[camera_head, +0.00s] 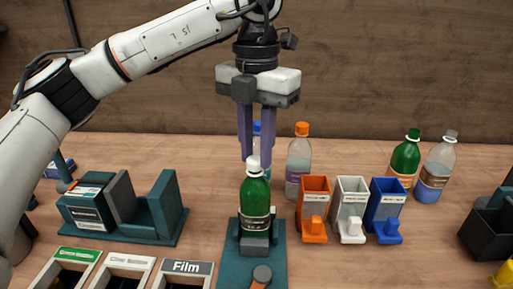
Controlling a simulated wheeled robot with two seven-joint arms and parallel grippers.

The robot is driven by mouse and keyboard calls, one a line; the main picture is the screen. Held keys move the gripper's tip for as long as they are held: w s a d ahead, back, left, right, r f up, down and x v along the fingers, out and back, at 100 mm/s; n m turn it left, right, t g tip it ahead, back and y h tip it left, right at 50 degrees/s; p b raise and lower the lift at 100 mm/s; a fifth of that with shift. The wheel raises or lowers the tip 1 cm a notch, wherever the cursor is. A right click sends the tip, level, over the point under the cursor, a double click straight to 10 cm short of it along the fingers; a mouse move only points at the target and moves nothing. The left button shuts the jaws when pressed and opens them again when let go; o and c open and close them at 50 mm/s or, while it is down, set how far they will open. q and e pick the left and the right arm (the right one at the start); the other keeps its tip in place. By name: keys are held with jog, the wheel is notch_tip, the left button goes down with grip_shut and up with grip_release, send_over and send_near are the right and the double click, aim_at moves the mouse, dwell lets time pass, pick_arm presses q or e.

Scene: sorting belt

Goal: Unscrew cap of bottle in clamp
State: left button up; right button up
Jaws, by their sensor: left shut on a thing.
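A green bottle (255,205) stands upright in a dark teal clamp (232,240) at the front centre of the table. Its white cap (253,166) is on top of the bottle's neck. My left gripper (255,160) points straight down from above, with its two purple fingers shut on the white cap. The fingertips hide part of the cap's sides. I cannot tell whether the cap's thread is loose. My right gripper is not in view.
An orange-capped bottle (298,165) and a blue-capped bottle (257,129) stand close behind. Orange (314,196), white (351,200) and blue (386,203) holders stand right of the clamp. Two more bottles are at the back right. A teal stand (155,208) and labelled bins (187,267) are left.

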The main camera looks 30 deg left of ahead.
pick_arm(q)
jog(key=shift+s, duration=0.1)
jog(key=n, duration=0.5)
jog(key=n, duration=0.4)
jog(key=shift+b, duration=0.3)
jog(key=shift+n, duration=0.7)
jog(key=shift+d, duration=0.1)
jog(key=n, duration=0.3)
jog(key=shift+n, duration=1.1)
